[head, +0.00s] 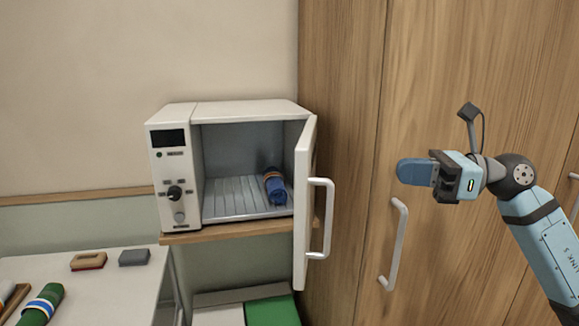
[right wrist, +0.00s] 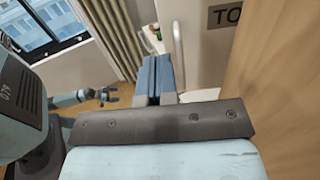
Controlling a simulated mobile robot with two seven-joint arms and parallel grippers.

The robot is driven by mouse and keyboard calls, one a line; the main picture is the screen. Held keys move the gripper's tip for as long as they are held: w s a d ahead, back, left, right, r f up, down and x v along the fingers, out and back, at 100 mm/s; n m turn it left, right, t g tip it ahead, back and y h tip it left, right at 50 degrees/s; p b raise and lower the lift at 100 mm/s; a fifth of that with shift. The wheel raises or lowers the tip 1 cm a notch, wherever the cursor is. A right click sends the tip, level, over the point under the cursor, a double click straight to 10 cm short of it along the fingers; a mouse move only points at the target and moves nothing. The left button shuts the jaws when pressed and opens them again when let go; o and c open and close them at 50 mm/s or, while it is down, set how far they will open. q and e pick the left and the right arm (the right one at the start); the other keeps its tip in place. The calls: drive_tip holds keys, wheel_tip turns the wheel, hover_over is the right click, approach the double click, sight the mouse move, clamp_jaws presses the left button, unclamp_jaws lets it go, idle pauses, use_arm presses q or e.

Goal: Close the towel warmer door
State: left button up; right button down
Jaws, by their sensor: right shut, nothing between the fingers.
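The white towel warmer (head: 178,190) stands on a wooden shelf, its chamber open to view. Its door (head: 304,170), hinged on the right, stands wide open and points toward me. A white bar handle (head: 325,218) is on the door's right, outer face. My right gripper (head: 415,172) is to the right of the door, apart from it, in front of the wardrobe. It is shut and empty. The right wrist view shows its blue fingers (right wrist: 155,78) together, with the door's lettered outer face (right wrist: 205,55) beyond. My left gripper (right wrist: 108,95) appears small there, fingers apart.
A rolled blue towel (head: 275,187) lies inside the chamber on the right. The wooden wardrobe (head: 345,100) with a long handle (head: 394,245) stands close behind and right. A white table (head: 115,290) with small items is at lower left. A green-topped bin (head: 270,312) is below the shelf.

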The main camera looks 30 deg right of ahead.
drive_tip(key=a, duration=0.1)
drive_tip(key=p, duration=0.6)
approach(308, 165)
drive_tip(key=x, duration=0.6)
drive_tip(key=shift+s+a+r, duration=0.1)
drive_tip(key=shift+a+r, duration=0.15)
drive_tip(key=shift+w+a+f, duration=0.1)
drive_tip(key=shift+w+a, duration=0.25)
drive_tip(key=shift+a, duration=0.15)
drive_tip(key=shift+f, duration=0.1)
drive_tip(key=shift+a, duration=0.15)
